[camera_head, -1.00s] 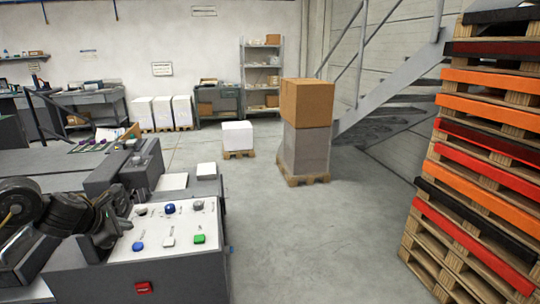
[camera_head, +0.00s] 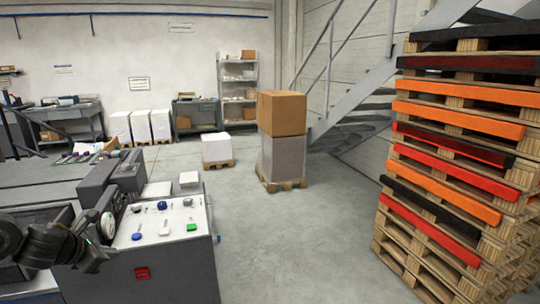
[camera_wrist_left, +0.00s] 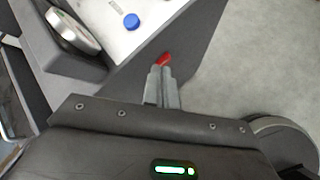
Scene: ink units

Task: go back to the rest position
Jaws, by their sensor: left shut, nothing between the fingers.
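My left gripper (camera_head: 97,256) is at the lower left of the head view, beside the left side of a machine's control panel (camera_head: 150,222). In the left wrist view its two grey fingers (camera_wrist_left: 162,82) are together with nothing between them. They point toward a red switch (camera_wrist_left: 163,59) on the machine's dark front face; I cannot tell how far apart they are. That red switch also shows in the head view (camera_head: 142,272). My right gripper is not in view.
The panel carries a blue knob (camera_head: 162,205), a green button (camera_head: 191,227) and several others. A tall pallet stack (camera_head: 455,150) stands at right. A cardboard box (camera_head: 282,113) sits on a grey stack in the middle back. The floor between is clear.

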